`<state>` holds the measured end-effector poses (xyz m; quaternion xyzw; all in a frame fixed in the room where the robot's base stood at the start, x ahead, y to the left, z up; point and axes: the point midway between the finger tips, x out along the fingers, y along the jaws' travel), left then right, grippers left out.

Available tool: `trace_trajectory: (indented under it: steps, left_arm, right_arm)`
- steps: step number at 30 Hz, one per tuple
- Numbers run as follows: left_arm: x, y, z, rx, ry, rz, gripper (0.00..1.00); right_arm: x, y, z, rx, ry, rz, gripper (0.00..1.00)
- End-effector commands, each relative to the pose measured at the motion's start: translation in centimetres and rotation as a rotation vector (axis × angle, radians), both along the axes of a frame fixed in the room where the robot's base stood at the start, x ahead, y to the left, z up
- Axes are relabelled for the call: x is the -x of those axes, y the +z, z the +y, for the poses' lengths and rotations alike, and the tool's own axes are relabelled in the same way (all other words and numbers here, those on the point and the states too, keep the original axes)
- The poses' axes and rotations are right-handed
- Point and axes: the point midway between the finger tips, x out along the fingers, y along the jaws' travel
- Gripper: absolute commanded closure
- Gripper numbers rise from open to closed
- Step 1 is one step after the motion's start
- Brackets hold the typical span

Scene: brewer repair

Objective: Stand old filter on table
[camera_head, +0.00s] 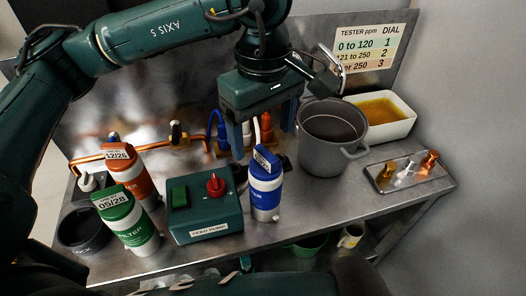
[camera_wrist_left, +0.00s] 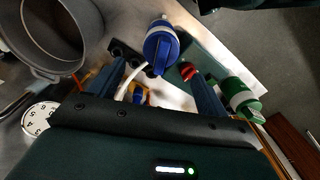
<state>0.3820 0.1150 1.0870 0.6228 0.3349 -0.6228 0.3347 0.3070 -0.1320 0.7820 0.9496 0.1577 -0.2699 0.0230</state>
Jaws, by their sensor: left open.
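A blue and white filter (camera_head: 265,186) stands upright on the metal table (camera_head: 330,205), to the right of the feed pump box. It also shows in the left wrist view (camera_wrist_left: 160,47), seen from above. My left gripper (camera_head: 262,138) is open and empty, pointing down behind the blue filter and apart from it. Its two fingers also show in the wrist view (camera_wrist_left: 156,90). An orange filter (camera_head: 132,172) marked 12/26 and a green filter (camera_head: 128,220) marked 05/28 stand at the left. The blue filter's date is not readable. My right gripper is not in view.
The green feed pump box (camera_head: 205,212) with a red knob stands mid-table. A grey pot (camera_head: 325,155), a white tray of amber liquid (camera_head: 385,130) and a small tray of fittings (camera_head: 375,183) are at the right. A dark round holder (camera_head: 82,232) is front left. Front right is clear.

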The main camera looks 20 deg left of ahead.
Motion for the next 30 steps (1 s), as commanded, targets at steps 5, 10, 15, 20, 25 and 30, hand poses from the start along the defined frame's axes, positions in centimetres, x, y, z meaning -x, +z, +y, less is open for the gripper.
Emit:
trace_trajectory:
  steps: [5,10,15,20,25,30]
  left_arm:
    - [0.0,3.2,0.0,0.001,0.000,-0.002,0.23]
    - [0.0,4.8,0.0,0.000,0.000,0.000,0.23]
    - [0.0,5.2,0.0,-0.001,0.000,0.001,0.23]
    - [0.0,5.2,0.0,-0.001,0.000,0.001,0.23]
    - [0.0,5.2,0.0,-0.001,0.000,0.001,0.23]
    - [0.0,5.1,0.0,-0.001,-0.001,0.001,0.23]
  right_arm:
    - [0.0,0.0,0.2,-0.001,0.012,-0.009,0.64]
    - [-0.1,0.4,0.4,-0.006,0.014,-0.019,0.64]
    - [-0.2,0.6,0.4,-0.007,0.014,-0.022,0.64]
    - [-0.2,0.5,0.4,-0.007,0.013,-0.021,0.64]
    - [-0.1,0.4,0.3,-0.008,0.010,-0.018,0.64]
    - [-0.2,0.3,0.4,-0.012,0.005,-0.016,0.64]
